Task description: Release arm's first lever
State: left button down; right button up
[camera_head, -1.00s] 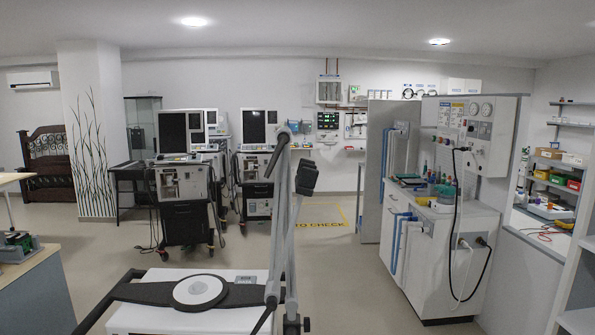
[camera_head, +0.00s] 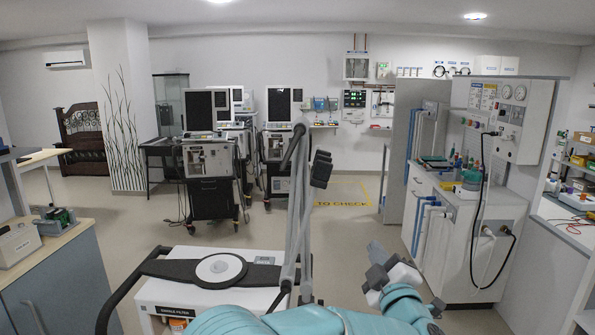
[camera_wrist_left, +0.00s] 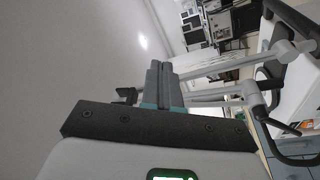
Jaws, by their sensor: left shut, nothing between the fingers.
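The grey folding arm (camera_head: 300,205) stands up from a white cart (camera_head: 190,289) in the head view. It has a dark bar (camera_head: 294,145) at its upper left and a dark head piece (camera_head: 321,168) at its upper right. I cannot tell for sure which part is the first lever. My left gripper (camera_head: 375,262) is shut and empty, to the right of the folding arm and apart from it. In the wrist view its closed fingers (camera_wrist_left: 158,82) point up, and the folding arm's grey links (camera_wrist_left: 238,92) lie to their right. My right gripper is out of view.
Ventilators (camera_head: 209,165) on wheeled stands are at the back. A white bench unit (camera_head: 465,235) with hoses stands at the right. A grey-blue cabinet (camera_head: 70,285) is at the left. Open floor lies between the cart and the ventilators.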

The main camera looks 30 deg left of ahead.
aim_at(292, 148)
pick_arm(q)
jog(key=s+a+r+n+g+y+p, duration=0.1)
jog(key=s+r+n+g, duration=0.3)
jog(key=r, duration=0.4)
jog(key=s+a+r+n+g+y, duration=0.1)
jog(key=s+r+n+g+y, duration=0.2)
jog(key=s+r+n, duration=0.4)
jog(key=shift+s+a+r+n+g+p, duration=0.15)
jog(key=shift+a+r+n+g+p, duration=0.3)
jog(key=shift+r+g, duration=0.4)
jog(key=shift+d, duration=0.1)
jog(key=p+x, duration=0.4)
jog(key=x, duration=1)
jog(key=shift+r+p, duration=0.3)
jog(key=shift+r, duration=0.05)
